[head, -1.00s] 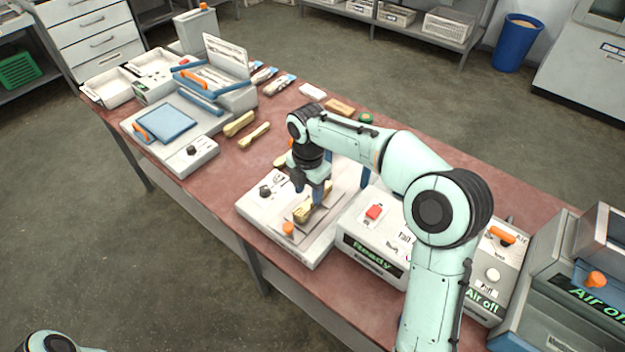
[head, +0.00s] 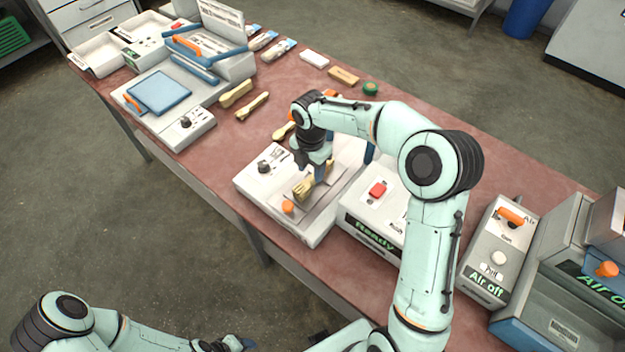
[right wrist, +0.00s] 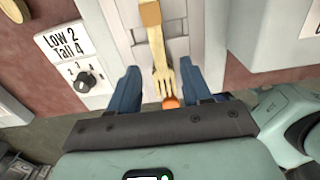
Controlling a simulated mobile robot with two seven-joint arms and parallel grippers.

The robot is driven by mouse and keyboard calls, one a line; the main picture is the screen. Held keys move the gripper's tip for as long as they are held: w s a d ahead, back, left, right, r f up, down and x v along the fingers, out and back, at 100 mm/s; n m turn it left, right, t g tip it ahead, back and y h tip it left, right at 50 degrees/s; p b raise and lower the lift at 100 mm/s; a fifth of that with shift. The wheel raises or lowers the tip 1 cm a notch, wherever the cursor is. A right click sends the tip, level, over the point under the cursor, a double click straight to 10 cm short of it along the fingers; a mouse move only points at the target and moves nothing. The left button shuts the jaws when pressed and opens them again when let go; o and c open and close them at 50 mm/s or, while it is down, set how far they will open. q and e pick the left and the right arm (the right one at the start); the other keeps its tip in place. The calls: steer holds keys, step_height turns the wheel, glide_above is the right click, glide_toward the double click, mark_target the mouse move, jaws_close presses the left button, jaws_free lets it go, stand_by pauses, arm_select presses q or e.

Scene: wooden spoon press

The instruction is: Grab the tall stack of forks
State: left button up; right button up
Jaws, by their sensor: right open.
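A pale wooden fork stack (head: 303,190) lies on the metal plate of the white press unit in the head view. Its height is hard to judge, as my right gripper partly covers it. In the right wrist view the top fork (right wrist: 159,50) lies lengthwise between the blue fingers, tines toward the gripper, with a brown band across its handle. My right gripper (right wrist: 158,78) is open around the fork end; whether the fingers touch it is unclear. My left gripper (head: 236,343) is low at the bottom edge, away from the table, its jaws too small to read.
The press unit has a dial (right wrist: 84,83) and an orange knob (head: 288,207). A "Ready" box (head: 375,215) stands close on its right. More wooden pieces lie farther back, including a thicker bundle (head: 236,93) and a thinner one (head: 252,106). An "Air off" box (head: 497,250) stands farther right.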

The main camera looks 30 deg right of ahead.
mark_target(312, 176)
steer(key=f, duration=0.5)
steer(key=shift+w+d, duration=0.1)
steer(key=shift+d, duration=0.2)
jaws_close()
steer(key=shift+r, duration=0.15)
